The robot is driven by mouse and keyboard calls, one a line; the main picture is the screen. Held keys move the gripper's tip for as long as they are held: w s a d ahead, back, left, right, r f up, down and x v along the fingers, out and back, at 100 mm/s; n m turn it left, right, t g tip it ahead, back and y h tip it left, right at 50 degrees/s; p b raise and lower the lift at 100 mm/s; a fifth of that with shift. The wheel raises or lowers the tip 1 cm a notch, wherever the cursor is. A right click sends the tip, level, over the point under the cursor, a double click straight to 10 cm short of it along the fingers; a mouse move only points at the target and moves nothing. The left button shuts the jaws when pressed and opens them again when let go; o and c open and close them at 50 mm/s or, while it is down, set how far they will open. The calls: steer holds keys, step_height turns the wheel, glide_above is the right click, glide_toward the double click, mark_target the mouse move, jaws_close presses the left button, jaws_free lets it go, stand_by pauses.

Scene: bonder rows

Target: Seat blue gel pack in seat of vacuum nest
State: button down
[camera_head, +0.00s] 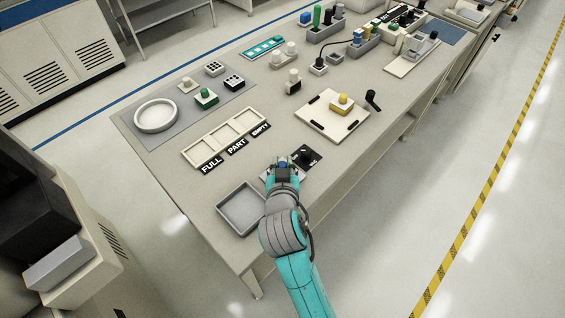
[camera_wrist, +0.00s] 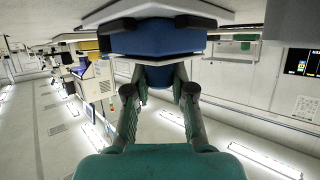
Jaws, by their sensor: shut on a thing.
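My gripper (camera_head: 284,173) is low over the front part of the bench, pointing away from my body. In the wrist view my gripper's two fingers (camera_wrist: 158,95) close on the blue gel pack (camera_wrist: 155,42). Only a small blue patch of the pack (camera_head: 283,162) shows in the head view. A pale plate, which looks like the vacuum nest (camera_head: 268,174), lies under my gripper and is mostly covered by it. In the wrist view a pale surface (camera_wrist: 110,15) lies close against the pack's far side. The seat is hidden, and I cannot tell whether the pack is in it.
A black panel with a knob (camera_head: 306,156) is right beside my gripper. A grey tray (camera_head: 222,209) stands at left, with a three-part labelled rack (camera_head: 190,155) behind. A white board (camera_head: 316,122) bears a yellow-topped piece. Bare bench lies between rack and board.

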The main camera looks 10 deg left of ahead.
steer(key=shift+f, duration=0.1)
steer(key=c, duration=0.9)
jaws_free()
steer(key=shift+f, duration=0.15)
steer(key=shift+s, duration=0.1)
steer(key=v, duration=1.2)
steer(key=shift+r, duration=0.2)
